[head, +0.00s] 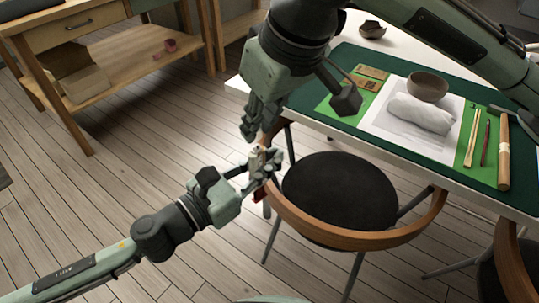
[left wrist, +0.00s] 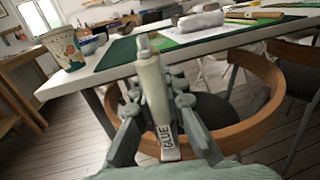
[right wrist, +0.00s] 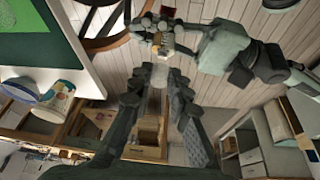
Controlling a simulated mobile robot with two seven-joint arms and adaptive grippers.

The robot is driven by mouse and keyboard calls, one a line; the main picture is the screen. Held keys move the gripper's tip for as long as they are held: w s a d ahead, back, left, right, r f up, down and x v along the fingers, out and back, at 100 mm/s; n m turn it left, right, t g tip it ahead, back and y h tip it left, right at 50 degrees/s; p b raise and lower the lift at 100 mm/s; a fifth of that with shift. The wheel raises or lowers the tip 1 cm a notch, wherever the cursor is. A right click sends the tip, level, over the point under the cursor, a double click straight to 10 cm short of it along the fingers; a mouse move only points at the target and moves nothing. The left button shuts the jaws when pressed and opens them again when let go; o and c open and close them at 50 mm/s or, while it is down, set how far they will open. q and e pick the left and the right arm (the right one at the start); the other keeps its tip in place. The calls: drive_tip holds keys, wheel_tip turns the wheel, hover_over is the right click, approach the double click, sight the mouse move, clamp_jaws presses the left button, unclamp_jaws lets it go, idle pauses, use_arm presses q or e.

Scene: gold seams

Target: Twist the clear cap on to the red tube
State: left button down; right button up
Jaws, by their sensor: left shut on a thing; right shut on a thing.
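My left gripper (head: 264,164) is shut on a glue tube, which stands upright between the fingers in the left wrist view (left wrist: 150,92). Its visible side there is pale, with "GLUE" in dark letters, and a narrow nozzle (left wrist: 145,43) points up. A small red patch (head: 258,196) shows below the left gripper in the head view. My right gripper (head: 254,134) is above the left one, fingers pointing down. It also shows in the right wrist view (right wrist: 159,78), shut on a small pale, see-through thing, seemingly the clear cap, hard to make out. The cap appears apart from the tube.
A chair (head: 340,195) with a black seat stands right beside the grippers. Behind it is a white table with a green mat (head: 350,60), a bowl (head: 428,87), a rolled cloth (head: 420,113) and sticks. A wooden shelf bench (head: 120,75) stands at left. Floor at left is clear.

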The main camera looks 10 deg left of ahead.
sight(251, 154)
idle(0.4)
drive_tip(key=shift+f, duration=0.9)
drive_tip(key=shift+f, duration=0.6)
drive_tip(key=m, duration=0.1)
drive_tip(key=m+h, duration=0.1)
drive_tip(key=m, duration=0.1)
drive_tip(key=m+t, duration=0.1)
drive_tip(key=m, duration=0.1)
drive_tip(key=shift+s+a+h, duration=0.2)
drive_tip(key=shift+a+h, duration=0.1)
drive_tip(key=shift+a, duration=0.05)
drive_tip(key=m+h, duration=0.1)
drive_tip(key=m, duration=0.3)
drive_tip(key=shift+a+h, duration=0.2)
drive_tip(key=shift+h, duration=0.2)
drive_tip(key=m+h, duration=0.1)
drive_tip(key=m, duration=0.4)
drive_tip(key=shift+w+a+h, duration=0.1)
drive_tip(key=shift+w+h, duration=0.05)
drive_tip(key=shift+h, duration=0.25)
drive_tip(key=m+h, duration=0.1)
drive_tip(key=m, duration=0.2)
drive_tip(key=shift+a+m+g, duration=0.1)
drive_tip(key=shift+m+g, duration=0.2)
drive_tip(key=shift+m, duration=0.1)
drive_tip(key=o, duration=0.8)
